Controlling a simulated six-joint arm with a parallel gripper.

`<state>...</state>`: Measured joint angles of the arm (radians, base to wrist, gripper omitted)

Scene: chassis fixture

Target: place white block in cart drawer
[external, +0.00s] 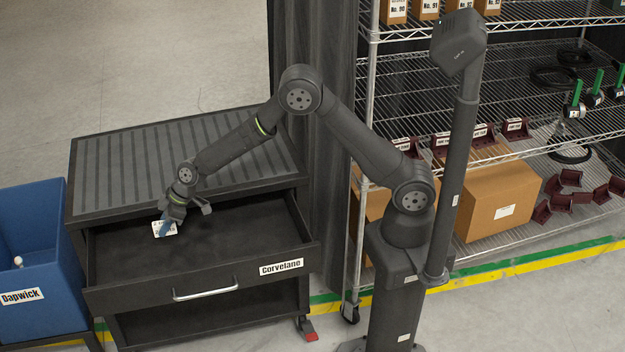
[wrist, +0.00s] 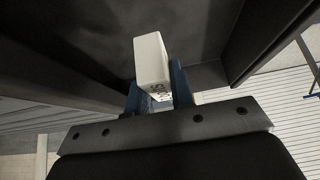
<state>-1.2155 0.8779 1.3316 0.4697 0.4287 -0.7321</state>
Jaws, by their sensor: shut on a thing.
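The white block (wrist: 152,62) is held between the blue fingers of my gripper (wrist: 153,88) in the wrist view. In the external view my gripper (external: 167,222) is over the left rear part of the open cart drawer (external: 230,250), with the white block (external: 160,229) at its fingertips. My gripper is shut on the block. I cannot tell whether the block touches the drawer floor. The drawer is pulled out, has a silver handle and a "Corvelane" label, and looks otherwise empty.
The cart's ribbed top (external: 120,165) lies behind and above the drawer. A blue bin (external: 40,290) labelled "Dapwick" stands at the left. A wire shelf (external: 500,130) with boxes and dark red parts stands at the right. The drawer's middle and right are clear.

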